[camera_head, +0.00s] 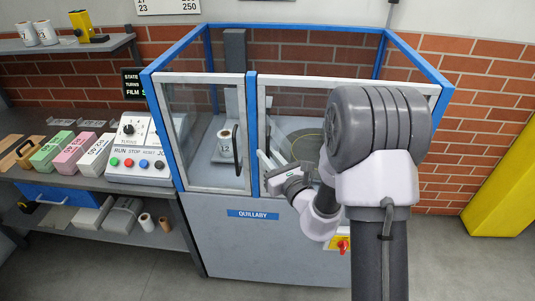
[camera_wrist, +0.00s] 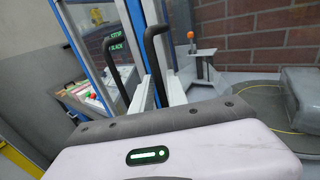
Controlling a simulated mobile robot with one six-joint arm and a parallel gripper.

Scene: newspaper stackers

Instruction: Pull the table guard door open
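The table guard is a blue-framed clear enclosure with two white-framed front panels. The left panel (camera_head: 204,188) has a black upright handle (camera_head: 236,152). The right guard panel (camera_head: 345,83) is partly hidden behind my arm. My gripper (camera_head: 266,160) is at its left edge, close to the blue middle post. In the wrist view, one black handle (camera_wrist: 155,50) stands right at my gripper (camera_wrist: 158,98), its lower end between the pale fingers. Contact and finger gap are unclear. The other handle (camera_wrist: 117,76) is farther left. Both panels look shut.
A button console (camera_head: 140,155) and shelves (camera_head: 75,180) are on the left. A red knob (camera_head: 342,246) is below my arm. A yellow post (camera_head: 505,185) stands right.

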